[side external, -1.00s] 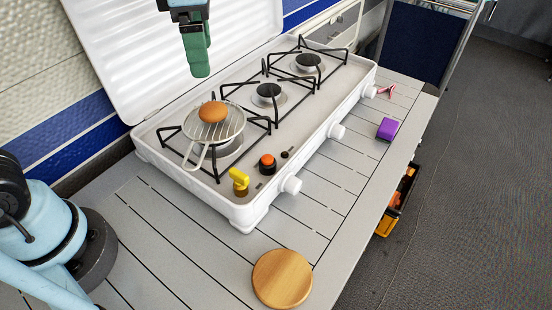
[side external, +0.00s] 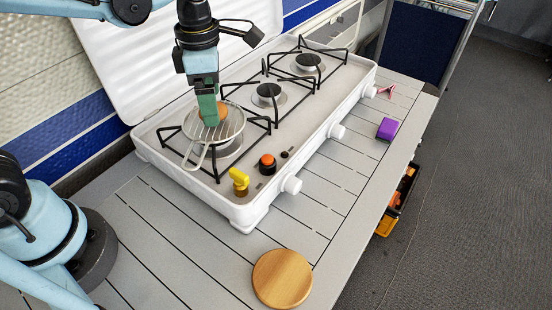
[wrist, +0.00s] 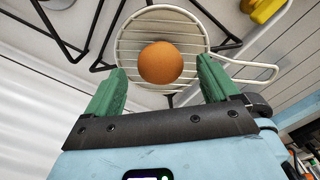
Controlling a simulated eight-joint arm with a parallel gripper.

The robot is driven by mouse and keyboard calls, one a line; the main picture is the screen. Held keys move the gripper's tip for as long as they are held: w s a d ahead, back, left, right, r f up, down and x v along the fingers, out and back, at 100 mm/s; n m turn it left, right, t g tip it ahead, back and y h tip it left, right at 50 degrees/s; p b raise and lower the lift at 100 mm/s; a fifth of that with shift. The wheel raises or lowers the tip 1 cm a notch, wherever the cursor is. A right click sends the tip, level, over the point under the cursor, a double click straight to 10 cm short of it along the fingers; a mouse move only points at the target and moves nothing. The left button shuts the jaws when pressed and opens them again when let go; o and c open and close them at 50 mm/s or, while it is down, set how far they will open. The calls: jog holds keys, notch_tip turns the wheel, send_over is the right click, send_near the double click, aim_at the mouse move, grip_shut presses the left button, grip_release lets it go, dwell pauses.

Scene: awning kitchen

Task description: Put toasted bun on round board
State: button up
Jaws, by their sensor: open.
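The toasted bun (wrist: 160,62) is round and orange-brown. It sits on a round wire rack with a handle (side external: 199,152) over the left burner. My gripper (side external: 209,115) is above the rack, in front of the bun in the side view and hiding much of it (side external: 221,109). In the wrist view my gripper's green fingers (wrist: 160,80) are open, one on each side of the bun, with gaps between. The round board (side external: 282,278) is light wood and lies bare on the slatted counter at the front.
The white stove (side external: 240,207) has black pot supports, white knobs and a raised lid (side external: 105,55) behind. A purple block (side external: 387,129) lies at the right. The counter around the board is clear.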

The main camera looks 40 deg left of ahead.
jog(key=shift+f, duration=0.7)
jog(key=c, duration=1.2)
jog(key=shift+r, duration=0.15)
